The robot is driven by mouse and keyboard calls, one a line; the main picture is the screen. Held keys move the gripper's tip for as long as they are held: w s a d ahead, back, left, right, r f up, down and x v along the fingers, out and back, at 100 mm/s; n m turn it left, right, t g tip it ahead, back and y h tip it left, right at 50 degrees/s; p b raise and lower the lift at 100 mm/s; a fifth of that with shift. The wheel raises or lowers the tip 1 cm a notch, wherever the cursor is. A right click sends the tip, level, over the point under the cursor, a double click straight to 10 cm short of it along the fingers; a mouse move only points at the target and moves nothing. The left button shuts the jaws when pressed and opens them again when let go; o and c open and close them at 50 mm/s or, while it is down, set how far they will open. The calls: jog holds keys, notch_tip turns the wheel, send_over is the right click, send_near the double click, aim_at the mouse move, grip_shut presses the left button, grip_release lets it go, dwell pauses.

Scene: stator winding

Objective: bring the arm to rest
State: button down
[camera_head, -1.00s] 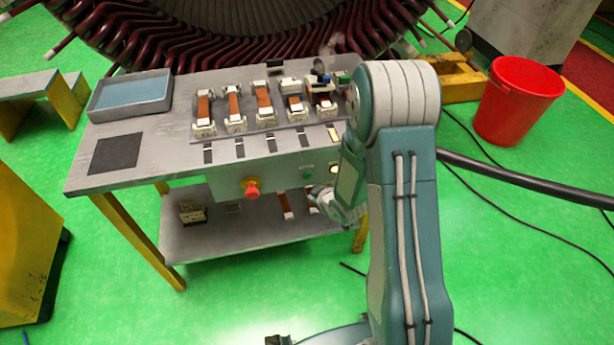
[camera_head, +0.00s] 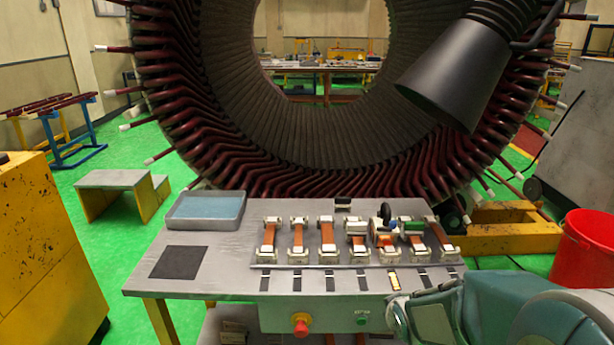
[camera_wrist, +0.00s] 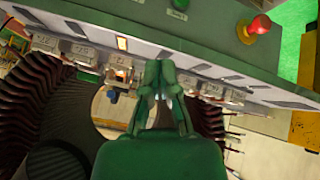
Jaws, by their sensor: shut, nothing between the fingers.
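My teal arm (camera_head: 510,305) shows folded low at the bottom right of the head view, in front of the workbench (camera_head: 220,275). My gripper's fingers do not show clearly there. In the wrist view my green gripper (camera_wrist: 161,72) points up the picture, its fingertips together and nothing held. Behind the fingertips is the bench front, with a row of pale fixtures and a red button (camera_wrist: 259,26). The gripper appears apart from the bench, but I cannot tell the distance.
The bench bears several copper-and-white fixtures (camera_head: 327,237), a blue tray (camera_head: 206,210) and a dark pad (camera_head: 179,262). The large stator ring (camera_head: 215,130) stands behind. A red bucket (camera_head: 585,250) is at the right, a yellow cabinet (camera_head: 50,250) at the left.

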jog(key=s+a+r+m+g, duration=0.1)
jog(key=s+r+m, duration=0.1)
jog(key=s+r, duration=0.5)
jog(key=s+a+r+m+g, duration=0.1)
jog(key=s+r, duration=0.6)
jog(key=s, duration=0.7)
jog(key=shift+s+a+r+m, duration=0.25)
jog(key=shift+s+a+m, duration=0.05)
jog(key=shift+a+m, duration=0.3)
